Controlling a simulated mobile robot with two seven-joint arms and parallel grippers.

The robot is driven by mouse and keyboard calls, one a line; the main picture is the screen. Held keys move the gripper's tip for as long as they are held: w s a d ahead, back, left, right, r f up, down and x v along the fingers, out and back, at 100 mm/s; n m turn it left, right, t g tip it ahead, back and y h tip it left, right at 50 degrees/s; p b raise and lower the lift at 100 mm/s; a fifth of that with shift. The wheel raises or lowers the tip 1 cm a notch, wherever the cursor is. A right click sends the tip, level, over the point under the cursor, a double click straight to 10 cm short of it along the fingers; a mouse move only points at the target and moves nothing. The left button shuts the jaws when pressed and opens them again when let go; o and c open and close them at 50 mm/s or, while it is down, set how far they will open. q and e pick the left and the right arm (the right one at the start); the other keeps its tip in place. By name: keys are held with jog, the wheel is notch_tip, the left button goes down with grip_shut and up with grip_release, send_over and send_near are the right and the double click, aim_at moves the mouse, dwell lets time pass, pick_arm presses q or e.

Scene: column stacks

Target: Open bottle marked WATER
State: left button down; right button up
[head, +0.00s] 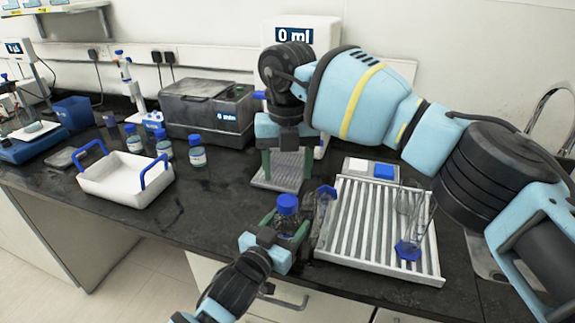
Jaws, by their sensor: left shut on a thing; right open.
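A blue-capped bottle (288,224) stands at the front of the dark bench. Its label is not readable, so I cannot tell whether it is marked WATER. The blue cap (287,203) is on it. My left gripper (289,229) is shut around the bottle's body from the front, with green fingers at its sides. My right gripper (284,168) points down behind and above the cap, apart from it. It is open and empty, with its green fingers spread. Several other blue-capped bottles (197,152) stand further left, their labels too small to read.
A ribbed white drying rack (345,240) with glassware lies right of the held bottle. A white tray with blue handles (110,188) is at left. A grey box device (207,108) and a dispenser reading 0 ml (294,36) stand behind. Bench between tray and bottle is clear.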

aim_at(288, 200)
jog(key=shift+f, duration=4)
jog(key=shift+c, duration=0.4)
jog(key=c, duration=0.9)
jog(key=n, duration=0.6)
jog(key=shift+n, duration=0.3)
jog(key=shift+c, duration=0.2)
jog(key=n, duration=0.6)
jog(key=shift+r, duration=0.5)
jog(key=shift+r, duration=0.65)
